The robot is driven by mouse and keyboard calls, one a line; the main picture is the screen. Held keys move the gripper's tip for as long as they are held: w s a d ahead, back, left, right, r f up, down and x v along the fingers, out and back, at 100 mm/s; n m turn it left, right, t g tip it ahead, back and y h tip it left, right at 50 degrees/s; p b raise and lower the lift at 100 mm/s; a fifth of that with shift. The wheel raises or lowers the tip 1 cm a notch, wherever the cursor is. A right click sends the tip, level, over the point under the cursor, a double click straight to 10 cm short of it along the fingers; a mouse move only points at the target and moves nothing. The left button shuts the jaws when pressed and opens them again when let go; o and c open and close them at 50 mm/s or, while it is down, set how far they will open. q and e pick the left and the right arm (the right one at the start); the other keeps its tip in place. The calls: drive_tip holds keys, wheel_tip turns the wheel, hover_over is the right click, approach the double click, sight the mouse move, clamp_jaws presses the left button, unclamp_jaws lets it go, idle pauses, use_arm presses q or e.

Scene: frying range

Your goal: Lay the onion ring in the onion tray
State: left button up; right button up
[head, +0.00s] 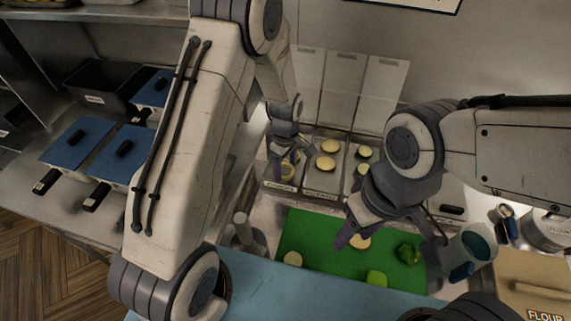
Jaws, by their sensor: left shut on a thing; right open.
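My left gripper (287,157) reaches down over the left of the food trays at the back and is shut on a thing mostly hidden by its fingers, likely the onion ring. A pale yellow ring-like piece (287,171) shows just below the fingers, at the left tray (276,185). I cannot tell whether it touches the tray floor. The tray labels are too small to read, so which is the onion tray is unclear. My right gripper (357,231) is open above the green board, close to a pale round slice (361,242).
The middle tray (322,192) holds several yellow slices, and the tray right of it holds green-edged slices (364,152). The green board (315,257) bears a green pepper (409,252) and a light green piece (376,278). Blue-lidded pans (76,143) stand at left; a flour box (535,285) at right.

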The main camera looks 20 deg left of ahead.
use_arm(q)
drive_tip(key=shift+f+b, duration=0.3)
drive_tip(key=shift+f, duration=0.55)
drive_tip(key=o, duration=0.9)
drive_tip(key=shift+s, duration=0.1)
wheel_tip(320, 180, up, 11)
drive_tip(key=b, duration=0.2)
drive_tip(key=shift+w+f, duration=0.15)
drive_tip(key=shift+w, duration=0.05)
